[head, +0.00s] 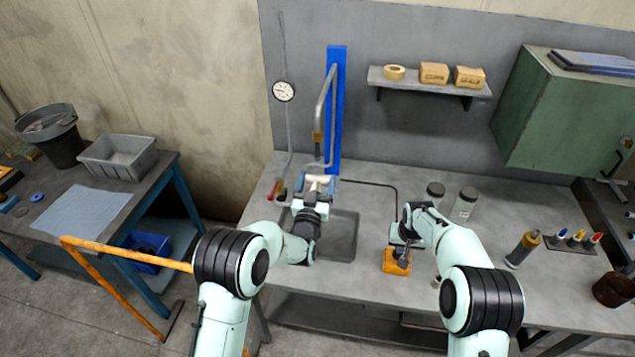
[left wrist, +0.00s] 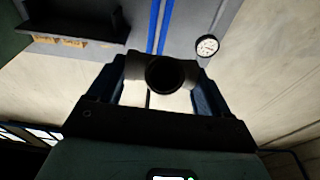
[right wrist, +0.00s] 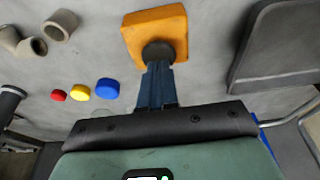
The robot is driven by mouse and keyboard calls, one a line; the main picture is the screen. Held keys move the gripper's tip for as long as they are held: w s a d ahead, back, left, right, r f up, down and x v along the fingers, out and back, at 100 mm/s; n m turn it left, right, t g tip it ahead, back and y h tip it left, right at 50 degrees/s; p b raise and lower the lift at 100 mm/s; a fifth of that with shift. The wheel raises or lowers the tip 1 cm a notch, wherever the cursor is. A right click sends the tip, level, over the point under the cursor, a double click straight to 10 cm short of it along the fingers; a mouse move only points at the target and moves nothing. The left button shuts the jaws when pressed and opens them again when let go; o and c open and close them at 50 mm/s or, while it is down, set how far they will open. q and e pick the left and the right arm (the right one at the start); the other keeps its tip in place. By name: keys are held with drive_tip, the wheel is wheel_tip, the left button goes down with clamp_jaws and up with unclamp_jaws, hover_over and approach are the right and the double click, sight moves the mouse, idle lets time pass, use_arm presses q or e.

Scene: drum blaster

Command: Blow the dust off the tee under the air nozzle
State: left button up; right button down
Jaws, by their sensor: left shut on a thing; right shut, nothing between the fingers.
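My left gripper (head: 318,188) is shut on the pale beige tee (head: 317,181) and holds it just below the air nozzle (head: 318,140) on the blue upright. In the left wrist view the tee (left wrist: 136,68) lies across between the fingers, its dark round opening facing the camera. Dust on it cannot be made out. My right gripper (right wrist: 158,68) is shut and empty, pointing down at the black button (right wrist: 158,50) of the orange box (right wrist: 168,22). Its fingertips appear to touch the button; whether it is pressed in, I cannot tell. The orange box (head: 396,266) sits on the bench.
A shallow dark tray (head: 343,245) lies beneath my left gripper. Two grey jars (head: 465,205) stand beyond the right arm. A pressure gauge (head: 284,91) hangs on the wall.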

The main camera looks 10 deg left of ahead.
drive_tip(key=shift+x, duration=0.8)
idle(1.9)
drive_tip(key=shift+s, duration=0.25)
idle(0.9)
drive_tip(key=shift+w+r+v, duration=0.1)
drive_tip(key=shift+w+v, duration=0.2)
drive_tip(key=shift+v, duration=0.85)
drive_tip(key=shift+w+r+v, duration=0.1)
drive_tip(key=shift+w+v, duration=0.15)
drive_tip(key=shift+v, duration=0.9)
drive_tip(key=shift+w+v, duration=0.3)
drive_tip(key=shift+v, duration=0.85)
